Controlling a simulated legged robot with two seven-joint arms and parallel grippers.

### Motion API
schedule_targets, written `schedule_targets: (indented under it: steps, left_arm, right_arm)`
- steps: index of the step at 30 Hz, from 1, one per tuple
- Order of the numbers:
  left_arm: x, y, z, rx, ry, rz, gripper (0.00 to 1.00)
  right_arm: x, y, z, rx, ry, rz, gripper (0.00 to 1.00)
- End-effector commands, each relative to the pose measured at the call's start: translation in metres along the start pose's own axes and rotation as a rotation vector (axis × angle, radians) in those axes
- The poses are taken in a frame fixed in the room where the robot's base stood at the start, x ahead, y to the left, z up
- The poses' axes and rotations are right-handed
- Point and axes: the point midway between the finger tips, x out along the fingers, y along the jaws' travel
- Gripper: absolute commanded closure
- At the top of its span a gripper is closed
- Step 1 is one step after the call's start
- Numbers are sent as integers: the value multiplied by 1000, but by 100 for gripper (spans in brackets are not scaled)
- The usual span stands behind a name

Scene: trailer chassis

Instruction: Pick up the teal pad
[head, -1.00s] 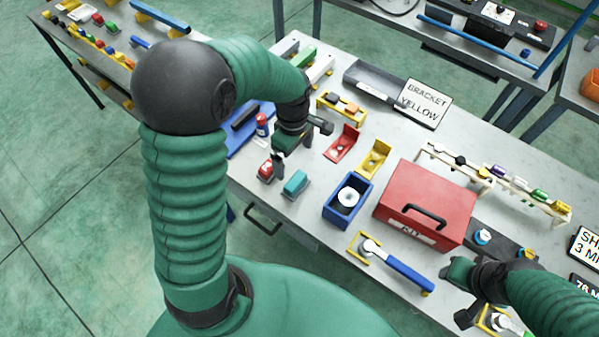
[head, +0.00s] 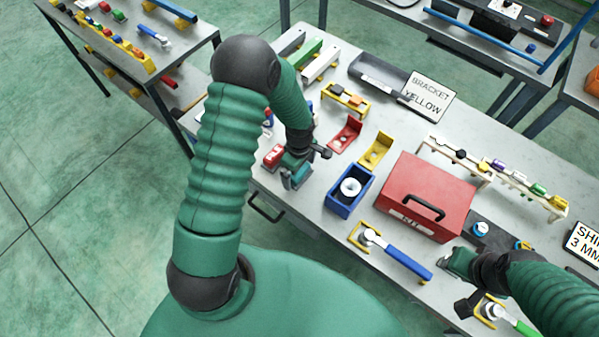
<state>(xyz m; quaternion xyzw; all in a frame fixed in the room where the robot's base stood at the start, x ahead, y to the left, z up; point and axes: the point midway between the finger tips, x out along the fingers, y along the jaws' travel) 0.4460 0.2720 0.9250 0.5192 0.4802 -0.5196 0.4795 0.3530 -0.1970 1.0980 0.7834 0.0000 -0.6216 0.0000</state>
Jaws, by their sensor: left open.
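The teal pad (head: 301,176) lies on the grey workbench, near its front edge, and is partly hidden by my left gripper. My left gripper (head: 293,178) is open and low over the pad, its fingers around or beside it; I cannot tell whether they touch it. My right gripper (head: 458,284) is at the lower right, by the front edge of the bench, with its two fingers apart and nothing seen between them.
A red block (head: 273,156) stands close left of the pad. A blue bin (head: 346,202) with a white roll is to the right, then a red kit box (head: 424,196). Red (head: 345,135) and yellow (head: 376,150) brackets lie behind. A blue-handled tool (head: 400,257) lies in front.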

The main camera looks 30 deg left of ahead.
Motion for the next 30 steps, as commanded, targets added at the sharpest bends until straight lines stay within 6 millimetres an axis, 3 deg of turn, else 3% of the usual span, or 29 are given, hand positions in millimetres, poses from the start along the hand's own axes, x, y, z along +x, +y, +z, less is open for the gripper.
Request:
schedule_targets:
  steps: [2,17,25,30]
  left_arm:
    - [0,0,0,0,0,0,8]
    - [0,0,0,-1,0,0,73]
    - [-2,0,0,-1,0,1,73]
    - [-13,1,-1,-1,1,3,73]
  right_arm:
    - [0,0,0,0,0,0,64]
    - [0,0,0,0,0,0,64]
    - [1,0,0,0,0,0,64]
    - [5,0,1,0,0,0,64]
